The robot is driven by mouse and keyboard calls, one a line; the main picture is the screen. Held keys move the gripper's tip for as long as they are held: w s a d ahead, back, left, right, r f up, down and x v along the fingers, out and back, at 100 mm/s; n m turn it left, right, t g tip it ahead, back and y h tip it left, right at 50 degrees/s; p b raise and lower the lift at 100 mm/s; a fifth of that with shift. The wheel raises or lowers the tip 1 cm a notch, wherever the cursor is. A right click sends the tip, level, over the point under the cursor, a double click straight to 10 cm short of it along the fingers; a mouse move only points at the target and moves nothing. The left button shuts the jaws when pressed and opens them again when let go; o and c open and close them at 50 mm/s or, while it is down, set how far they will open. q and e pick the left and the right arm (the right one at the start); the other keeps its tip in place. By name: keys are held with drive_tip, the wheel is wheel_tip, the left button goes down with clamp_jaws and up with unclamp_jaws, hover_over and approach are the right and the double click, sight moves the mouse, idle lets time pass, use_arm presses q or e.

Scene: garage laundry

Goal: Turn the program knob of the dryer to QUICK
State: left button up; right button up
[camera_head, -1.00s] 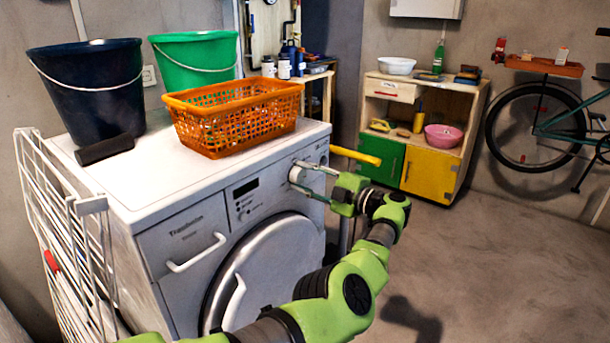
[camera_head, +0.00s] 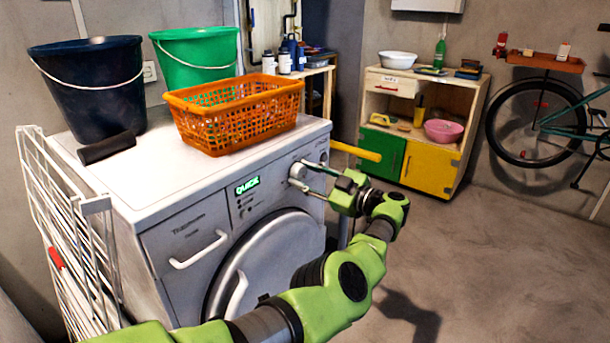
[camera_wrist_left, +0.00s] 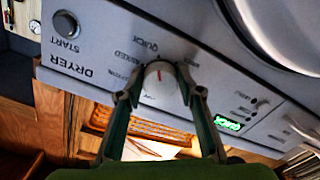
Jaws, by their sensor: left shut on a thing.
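The dryer (camera_head: 185,240) is a white front-loading machine at the left of the head view. Its small display (camera_head: 248,186) is lit green and reads QUICK; it also glows in the left wrist view (camera_wrist_left: 228,123). The round program knob (camera_wrist_left: 161,85) has a red mark, with printed labels around it, one reading QUICK. My left gripper (camera_head: 305,178) is at the knob. In the left wrist view its two fingers (camera_wrist_left: 160,97) are on either side of the knob, shut on it. My right gripper is not in view.
On the dryer stand an orange basket (camera_head: 237,137), a dark blue bucket (camera_head: 95,100), a green bucket (camera_head: 180,62) and a black cylinder (camera_head: 106,149). A white drying rack (camera_head: 45,200) stands at left. A yellow bar (camera_head: 358,151) lies behind my gripper. The floor at right is clear.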

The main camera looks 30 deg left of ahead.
use_arm(q)
drive_tip(key=shift+r, duration=0.1)
idle(0.3)
drive_tip(key=o, duration=1.1)
drive_tip(key=shift+a, duration=0.1)
drive_tip(key=shift+c, duration=0.2)
drive_tip(key=d, duration=0.7)
drive_tip(key=shift+s+d, duration=0.3)
